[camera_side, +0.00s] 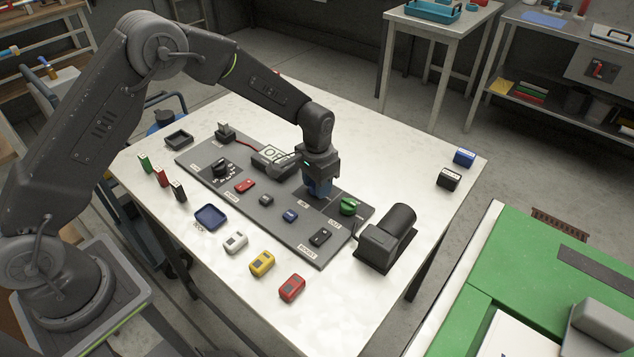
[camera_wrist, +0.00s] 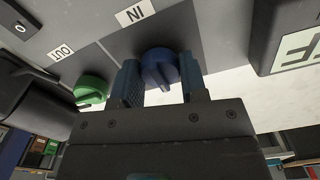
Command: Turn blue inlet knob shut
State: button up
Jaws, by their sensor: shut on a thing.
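The blue inlet knob (camera_wrist: 158,66) sits on the grey panel (camera_side: 228,212), beside the "IN" label (camera_wrist: 135,13). It is round with a raised grip bar. My gripper (camera_wrist: 161,74) has its blue-padded fingers on either side of the knob and is shut on it. In the side view my gripper (camera_side: 319,186) points straight down at the panel's back right part and hides most of the knob. I cannot tell the knob's exact turn angle.
A green knob (camera_side: 349,206) by the "OUT" label (camera_wrist: 62,52) stands close to my gripper. A dark motor-like unit (camera_side: 386,240) is at the right. A meter box (camera_side: 271,157) is behind left. Red, yellow and white blocks line the table's front.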

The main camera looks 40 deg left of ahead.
jog(key=shift+w+n, duration=0.1)
jog(key=shift+n, duration=0.2)
jog(key=o, duration=0.9)
jog(key=shift+r, duration=0.1)
notch_tip(320, 180, up, 14)
jog(key=shift+f, duration=0.15)
